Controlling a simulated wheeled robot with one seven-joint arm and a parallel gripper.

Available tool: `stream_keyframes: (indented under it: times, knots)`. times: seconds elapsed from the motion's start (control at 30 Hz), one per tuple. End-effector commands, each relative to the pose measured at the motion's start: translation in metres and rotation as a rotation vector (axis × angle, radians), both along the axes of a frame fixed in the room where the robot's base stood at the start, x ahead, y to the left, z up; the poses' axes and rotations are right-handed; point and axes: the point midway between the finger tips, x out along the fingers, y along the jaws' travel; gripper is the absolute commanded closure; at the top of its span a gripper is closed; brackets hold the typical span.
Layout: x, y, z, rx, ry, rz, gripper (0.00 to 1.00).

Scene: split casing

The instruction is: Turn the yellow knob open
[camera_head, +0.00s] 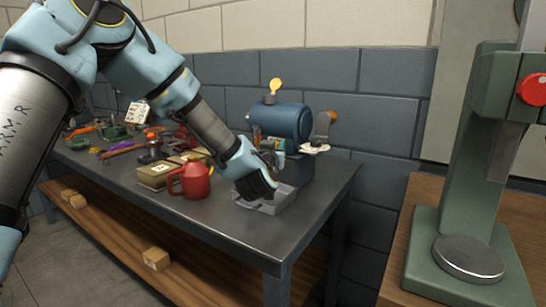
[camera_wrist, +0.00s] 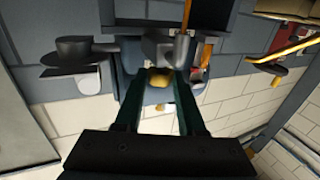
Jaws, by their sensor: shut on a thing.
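A blue machine (camera_head: 282,121) with a rounded body stands at the back of the metal bench, with a yellow round-topped piece (camera_head: 275,85) upright on top. My gripper (camera_head: 270,160) is at the machine's front, low down, and hides that part in the head view. In the wrist view my gripper (camera_wrist: 166,76) has its two dark green fingers around a yellow knob (camera_wrist: 160,79). The fingers are shut on it, with the knob's width between them. How far the knob is turned cannot be told.
A grey tray (camera_head: 270,208) lies under my gripper. A red mug (camera_head: 192,181) and tan boxes (camera_head: 155,176) stand left of it. Tools crowd the bench's far left. A green press (camera_head: 468,185) stands on a wooden table at the right. The bench's front strip is clear.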

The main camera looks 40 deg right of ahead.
Motion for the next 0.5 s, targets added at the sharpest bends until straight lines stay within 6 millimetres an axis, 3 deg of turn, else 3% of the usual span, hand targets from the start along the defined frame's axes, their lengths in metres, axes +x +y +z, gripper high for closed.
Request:
stream_keyframes:
  times: [0.5]
  knots:
    - [-0.0062, -0.0072, 0.0, -0.002, 0.002, 0.426, 1.0]
